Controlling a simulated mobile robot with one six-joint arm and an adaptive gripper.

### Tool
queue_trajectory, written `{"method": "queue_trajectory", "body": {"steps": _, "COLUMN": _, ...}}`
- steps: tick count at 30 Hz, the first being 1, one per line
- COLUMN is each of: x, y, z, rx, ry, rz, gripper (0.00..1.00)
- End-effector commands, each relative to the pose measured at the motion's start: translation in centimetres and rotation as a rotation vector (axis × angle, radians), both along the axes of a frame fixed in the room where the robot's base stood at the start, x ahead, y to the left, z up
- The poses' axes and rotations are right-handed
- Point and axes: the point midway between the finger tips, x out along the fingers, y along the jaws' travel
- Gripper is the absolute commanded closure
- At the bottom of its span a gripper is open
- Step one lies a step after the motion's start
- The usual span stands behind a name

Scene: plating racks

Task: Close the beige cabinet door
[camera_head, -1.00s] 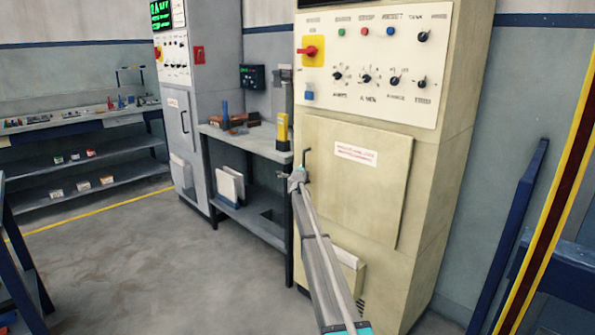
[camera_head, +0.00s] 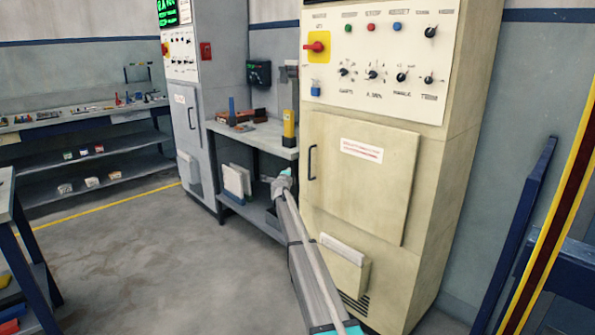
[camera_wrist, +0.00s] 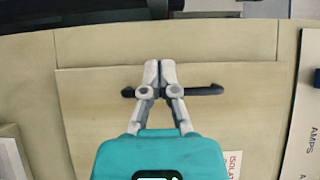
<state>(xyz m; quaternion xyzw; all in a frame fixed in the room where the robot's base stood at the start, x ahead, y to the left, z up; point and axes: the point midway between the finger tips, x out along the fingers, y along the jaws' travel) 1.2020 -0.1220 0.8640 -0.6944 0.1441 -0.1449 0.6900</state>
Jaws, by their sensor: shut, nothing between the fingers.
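The beige cabinet (camera_head: 455,150) stands right of centre in the head view. The black bar handle (camera_head: 311,162) is on the door's left edge. My gripper (camera_head: 283,182) is just left of and below the handle in the head view. In the wrist view my gripper (camera_wrist: 160,68) is shut and empty, its fingers crossing in front of the handle (camera_wrist: 207,90) and hiding its middle. The door (camera_wrist: 95,115) fills the space behind. I cannot tell whether the fingers touch anything.
A workbench (camera_head: 262,140) with tools stands left of the cabinet, and a grey cabinet (camera_head: 205,105) beyond it. A beige document holder (camera_head: 343,268) sticks out below the door. Blue posts (camera_head: 515,240) stand at the right. The floor (camera_head: 150,260) at left is clear.

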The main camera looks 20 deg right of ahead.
Motion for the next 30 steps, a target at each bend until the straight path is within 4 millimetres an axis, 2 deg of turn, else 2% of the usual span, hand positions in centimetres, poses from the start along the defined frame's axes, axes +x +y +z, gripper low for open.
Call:
{"method": "queue_trajectory", "body": {"steps": 7, "x": -1.0, "y": 1.8, "z": 0.0, "rx": 0.0, "ry": 0.0, "rz": 0.0, "gripper": 1.0}}
{"method": "queue_trajectory", "body": {"steps": 23, "x": -1.4, "y": 2.2, "z": 0.1, "rx": -0.009, "ry": 0.001, "rz": 0.012, "gripper": 1.0}}
{"method": "queue_trajectory", "body": {"steps": 26, "x": -2.2, "y": 2.8, "z": 0.2, "rx": -0.036, "ry": 0.002, "rz": 0.046, "gripper": 1.0}}
{"method": "queue_trajectory", "body": {"steps": 30, "x": -4.3, "y": 4.7, "z": 0.5, "rx": -0.11, "ry": 0.012, "rz": 0.14, "gripper": 1.0}}
